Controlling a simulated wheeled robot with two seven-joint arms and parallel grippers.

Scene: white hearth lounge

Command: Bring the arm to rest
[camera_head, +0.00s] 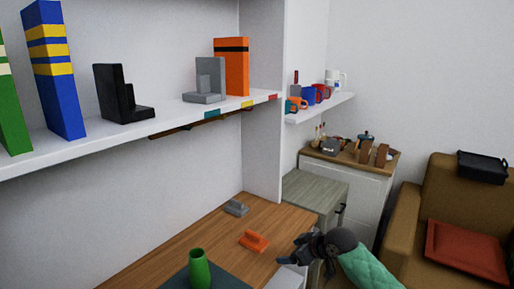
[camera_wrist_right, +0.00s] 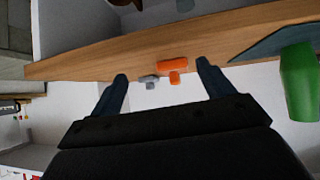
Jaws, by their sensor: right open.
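My right gripper (camera_head: 292,250) is in the lower middle of the head view, above the front right part of the wooden desk. Its arm, with a teal sleeve, comes in from the lower right. In the right wrist view its two fingers (camera_wrist_right: 162,82) stand wide apart with nothing between them. An orange object (camera_head: 254,241) lies on the desk to the left of the gripper, apart from it. It also shows beyond the fingers in the wrist view (camera_wrist_right: 173,66). My left gripper is not in view.
A grey object (camera_head: 236,208) lies farther back on the desk. A white shelf (camera_head: 170,127) with books and bookends hangs above. A cabinet (camera_head: 313,190) and brown armchair (camera_head: 403,215) stand at the right.

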